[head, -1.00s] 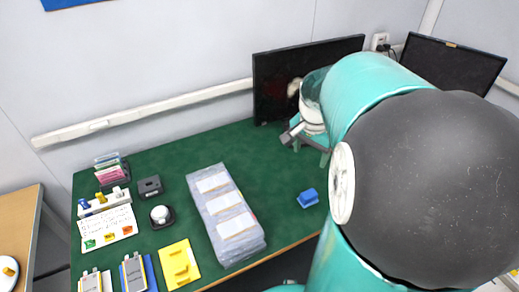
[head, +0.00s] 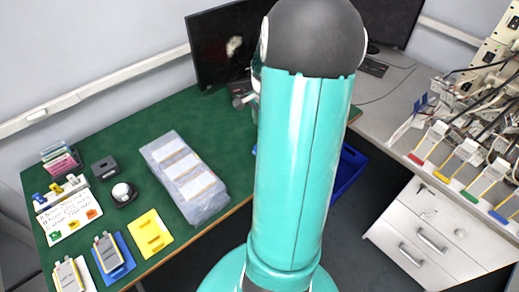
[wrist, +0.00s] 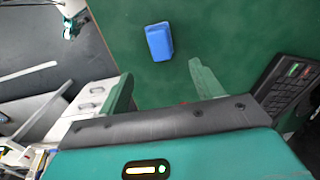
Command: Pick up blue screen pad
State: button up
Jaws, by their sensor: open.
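The blue screen pad (wrist: 158,42) is a small blue block lying on the green table mat (wrist: 215,30) in the wrist view. My gripper (wrist: 164,84) is open and empty, its two fingers spread apart with the pad beyond the tips and clear of them. In the head view my arm hides nearly all of the pad; only a thin blue sliver shows at the arm's left edge. My gripper (head: 243,95) is also mostly hidden there, with a small part showing left of the arm near the monitor.
In the head view, a clear-wrapped package (head: 184,178) lies mid-table, with a yellow holder (head: 150,233) and pouch cells on blue and white pads at front left. A dark monitor (head: 225,50) stands behind. A drawer cabinet (head: 425,230) and cables are at right.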

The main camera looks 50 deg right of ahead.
notch_tip(320, 180, down, 4)
jog(key=shift+s+f, duration=0.1)
jog(key=shift+f, duration=0.15)
jog(key=f, duration=0.5)
jog(key=shift+w+a+f, duration=0.15)
jog(key=shift+w+f, duration=0.1)
jog(key=shift+f, duration=0.05)
jog(key=c, duration=1.1)
